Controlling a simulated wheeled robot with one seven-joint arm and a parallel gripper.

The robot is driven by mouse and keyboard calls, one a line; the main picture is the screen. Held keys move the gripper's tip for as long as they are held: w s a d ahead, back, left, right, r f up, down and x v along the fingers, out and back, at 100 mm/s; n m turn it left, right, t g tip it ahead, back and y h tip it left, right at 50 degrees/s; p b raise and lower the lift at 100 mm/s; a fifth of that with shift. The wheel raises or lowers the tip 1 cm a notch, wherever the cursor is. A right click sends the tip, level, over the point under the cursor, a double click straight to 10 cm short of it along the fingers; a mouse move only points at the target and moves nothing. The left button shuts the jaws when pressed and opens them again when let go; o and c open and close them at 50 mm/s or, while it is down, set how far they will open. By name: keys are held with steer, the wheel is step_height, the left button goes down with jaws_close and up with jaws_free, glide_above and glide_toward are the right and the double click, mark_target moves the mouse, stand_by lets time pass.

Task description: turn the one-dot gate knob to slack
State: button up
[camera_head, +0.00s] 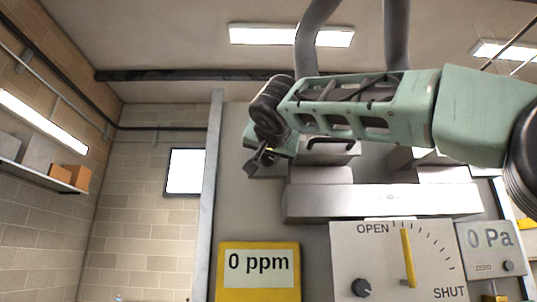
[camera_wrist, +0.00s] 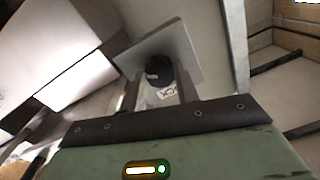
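In the wrist view a round black knob (camera_wrist: 159,71) sits on a square grey plate (camera_wrist: 185,48). A white label (camera_wrist: 166,92) beside the knob shows letters ending in "CK", partly cut off. My gripper (camera_wrist: 158,82) points at the plate with its two fingers apart, one on each side of the knob. Gaps show between fingers and knob, and I cannot tell how deep the fingers reach. No dot mark is readable. In the head view my gripper (camera_head: 256,160) is at the upper left of the wall panel, and the knob cannot be made out there.
Below are a yellow-framed "0 ppm" display (camera_head: 259,290), an OPEN/SHUT dial (camera_head: 395,240) with a yellow pointer, a dark knob (camera_head: 361,288) and a "0 Pa" display (camera_head: 490,238). A long grey box (camera_head: 385,203) juts out right of my gripper. Open room lies left of the panel edge.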

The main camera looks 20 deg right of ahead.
steer(key=shift+c, duration=0.6)
steer(key=n, duration=0.4)
steer(key=shift+n+b, duration=0.3)
steer(key=shift+n, duration=0.1)
steer(key=n, duration=0.5)
steer(key=shift+r+p, duration=0.1)
steer(key=shift+p, duration=0.25)
steer(key=n+p, duration=0.1)
steer(key=n, duration=0.2)
steer(key=n+p, duration=0.1)
steer(key=n, duration=0.2)
steer(key=shift+r+g+h, duration=0.1)
steer(key=shift+g+h, duration=0.3)
steer(key=n+p, duration=0.1)
steer(key=n, duration=0.4)
steer(key=shift+a+p, duration=0.1)
steer(key=shift+p, duration=0.2)
